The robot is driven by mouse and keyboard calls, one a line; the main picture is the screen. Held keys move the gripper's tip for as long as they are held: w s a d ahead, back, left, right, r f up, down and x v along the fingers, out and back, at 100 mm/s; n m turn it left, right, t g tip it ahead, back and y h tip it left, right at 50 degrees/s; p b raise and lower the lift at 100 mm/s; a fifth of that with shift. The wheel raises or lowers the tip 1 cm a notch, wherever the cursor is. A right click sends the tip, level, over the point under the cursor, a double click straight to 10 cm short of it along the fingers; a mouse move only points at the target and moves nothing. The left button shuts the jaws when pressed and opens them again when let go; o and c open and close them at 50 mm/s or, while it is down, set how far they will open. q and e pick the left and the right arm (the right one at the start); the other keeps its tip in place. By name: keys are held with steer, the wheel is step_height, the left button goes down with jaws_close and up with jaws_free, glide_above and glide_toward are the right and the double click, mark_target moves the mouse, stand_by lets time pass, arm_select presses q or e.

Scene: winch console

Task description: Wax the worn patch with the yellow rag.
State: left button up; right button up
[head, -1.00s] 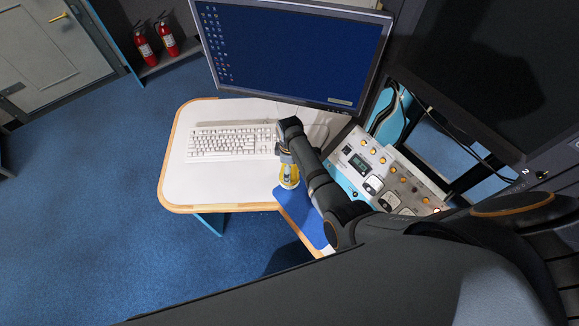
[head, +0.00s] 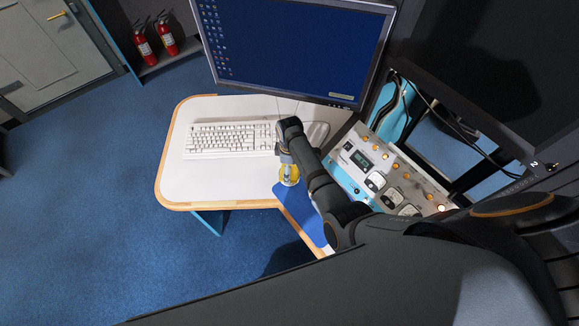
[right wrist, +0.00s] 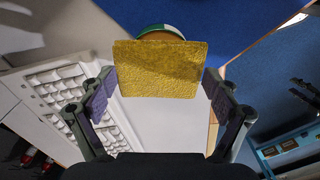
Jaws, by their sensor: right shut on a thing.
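The yellow rag (right wrist: 160,70) shows in the right wrist view as a flat, square, rough-textured pad between my right gripper's two fingers (right wrist: 160,95). My right gripper is shut on it. A round thing with a green and white rim (right wrist: 158,29) shows partly behind the rag; the rag hides most of it. In the head view my right gripper (head: 288,163) points down over the desk at the edge of the blue mat (head: 305,217), with yellow (head: 289,180) showing below it. I cannot make out the worn patch. My left gripper is not in view.
A white keyboard (head: 230,138) lies on the desk (head: 190,180) left of my gripper. A monitor (head: 290,45) stands behind it. A console (head: 385,180) with knobs and gauges stands close on the right. The desk's front left is clear.

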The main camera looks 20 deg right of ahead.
steer(key=shift+f, duration=0.45)
stand_by(0.3)
steer(key=shift+s+f, duration=0.1)
stand_by(1.4)
step_height(320, 180, up, 6)
steer(key=p, duration=0.6)
steer(key=shift+f, duration=0.25)
steer(key=shift+r+p, duration=0.6)
steer(key=shift+r, duration=0.25)
